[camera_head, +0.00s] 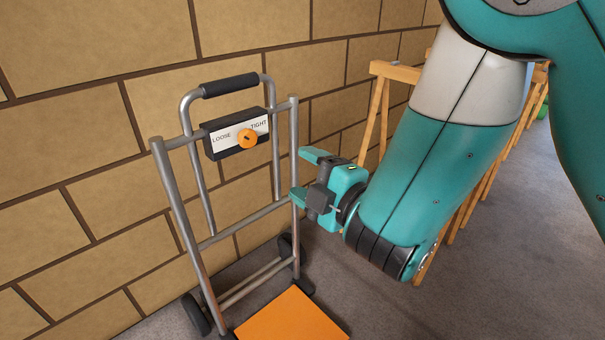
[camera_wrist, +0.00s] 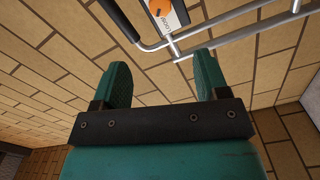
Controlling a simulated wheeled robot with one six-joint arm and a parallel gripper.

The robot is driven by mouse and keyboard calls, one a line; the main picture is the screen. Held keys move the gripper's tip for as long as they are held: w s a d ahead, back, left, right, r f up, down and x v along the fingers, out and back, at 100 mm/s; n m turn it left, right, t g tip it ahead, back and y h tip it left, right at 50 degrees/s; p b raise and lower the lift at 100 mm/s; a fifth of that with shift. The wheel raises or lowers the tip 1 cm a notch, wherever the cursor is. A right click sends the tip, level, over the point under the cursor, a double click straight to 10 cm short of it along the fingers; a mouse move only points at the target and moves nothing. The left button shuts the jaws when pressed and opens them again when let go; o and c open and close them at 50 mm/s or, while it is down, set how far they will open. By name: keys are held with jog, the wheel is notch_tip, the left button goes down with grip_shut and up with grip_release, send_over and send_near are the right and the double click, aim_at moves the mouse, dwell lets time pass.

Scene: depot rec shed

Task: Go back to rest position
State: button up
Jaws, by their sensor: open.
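My gripper (camera_head: 306,175) is teal with two fingers spread apart and nothing between them. In the head view it is just right of a grey metal hand truck (camera_head: 177,195), close to its right upright; I cannot tell if they touch. In the wrist view my gripper (camera_wrist: 163,80) also shows open, with the hand truck's tubes (camera_wrist: 235,27) beyond the fingertips. An orange knob (camera_head: 247,138) sits on the hand truck's label plate (camera_head: 222,139), which reads LOOSE at left and TIGHT at right. The knob is nearer TIGHT, apart from my gripper.
A tan block wall (camera_head: 80,130) stands close behind the hand truck. An orange plate (camera_head: 292,317) lies at its base. Wooden trestle legs (camera_head: 376,110) stand behind my arm. Grey floor (camera_head: 530,240) is open at the right.

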jog(key=shift+s+d, duration=0.15)
jog(key=shift+s, duration=0.1)
